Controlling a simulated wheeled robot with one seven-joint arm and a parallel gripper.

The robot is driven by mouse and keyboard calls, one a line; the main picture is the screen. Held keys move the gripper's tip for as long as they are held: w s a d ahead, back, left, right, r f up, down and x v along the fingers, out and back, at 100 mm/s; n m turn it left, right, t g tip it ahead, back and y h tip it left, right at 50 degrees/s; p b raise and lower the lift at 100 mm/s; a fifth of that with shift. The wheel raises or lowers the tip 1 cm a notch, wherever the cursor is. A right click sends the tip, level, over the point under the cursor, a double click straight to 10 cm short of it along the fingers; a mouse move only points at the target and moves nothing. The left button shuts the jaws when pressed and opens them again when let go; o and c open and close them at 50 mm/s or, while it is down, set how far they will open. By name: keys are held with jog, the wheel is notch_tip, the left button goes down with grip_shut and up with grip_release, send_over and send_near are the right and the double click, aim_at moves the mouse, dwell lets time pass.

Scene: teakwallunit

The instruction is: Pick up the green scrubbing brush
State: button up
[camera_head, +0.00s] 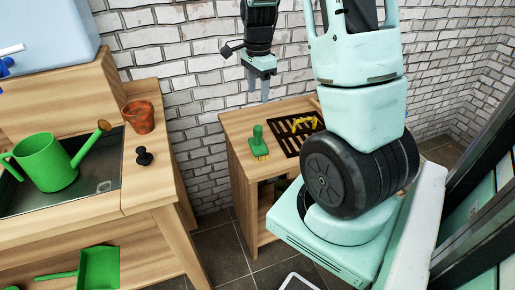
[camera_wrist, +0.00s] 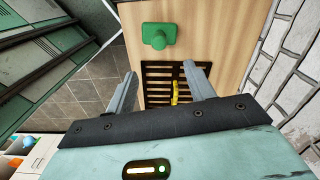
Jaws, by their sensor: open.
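The green scrubbing brush (camera_head: 259,141) stands on the small wooden cabinet (camera_head: 236,128), handle up, with yellowish bristles at its base. In the wrist view the brush (camera_wrist: 158,36) shows from above, beyond my fingertips, near the far edge of the wooden top. My gripper (camera_head: 257,90) is open and empty, held above the cabinet's back edge and apart from the brush. In the wrist view the two fingers of my gripper (camera_wrist: 164,80) are spread wide, with the dark slatted grate between them.
A yellow object (camera_head: 303,123) lies on the dark grate (camera_head: 284,137) beside the brush. A brick wall (camera_head: 200,90) stands close behind. On the left bench are a green watering can (camera_head: 45,162), a terracotta pot (camera_head: 139,117) and a small black object (camera_head: 144,156).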

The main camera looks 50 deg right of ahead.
aim_at(258, 134)
notch_tip(258, 134, down, 12)
jog(key=shift+d+r, duration=0.1)
jog(key=shift+r, duration=0.15)
jog(key=shift+a+f, duration=0.2)
jog(key=shift+f, duration=2.55)
jog(key=c, duration=1.2)
